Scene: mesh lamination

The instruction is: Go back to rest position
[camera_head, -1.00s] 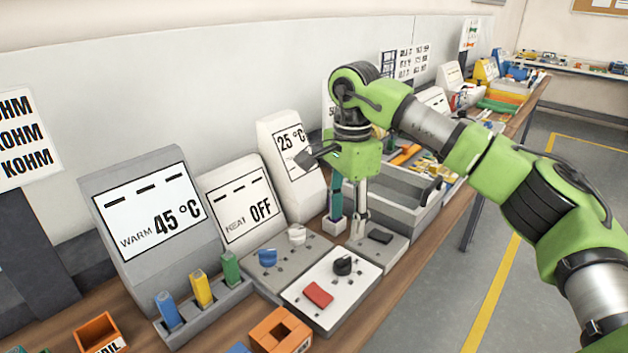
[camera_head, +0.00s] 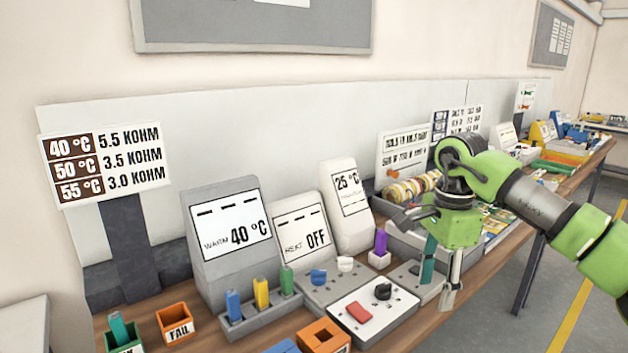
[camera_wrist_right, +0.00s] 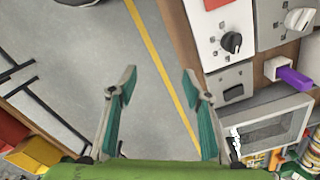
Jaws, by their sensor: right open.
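My right gripper (camera_head: 437,272) hangs pointing down at the right of the control panels, near the bench's front edge. In the right wrist view its two teal-padded fingers (camera_wrist_right: 160,95) are spread apart with nothing between them, over the grey floor. My left gripper is not in view. The display unit (camera_head: 230,236) reads WARM 40 °C. Beside it one display (camera_head: 300,236) reads HEAT OFF and another (camera_head: 347,204) reads 25 °C.
A white panel (camera_head: 390,322) with a red button and black knob lies on the wooden bench. A purple piece (camera_head: 381,242) stands in a white holder. Blue, yellow and green pieces stand in a grey rack (camera_head: 255,318). Orange FAIL bin (camera_head: 176,322) is at left. Open floor lies right of the bench.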

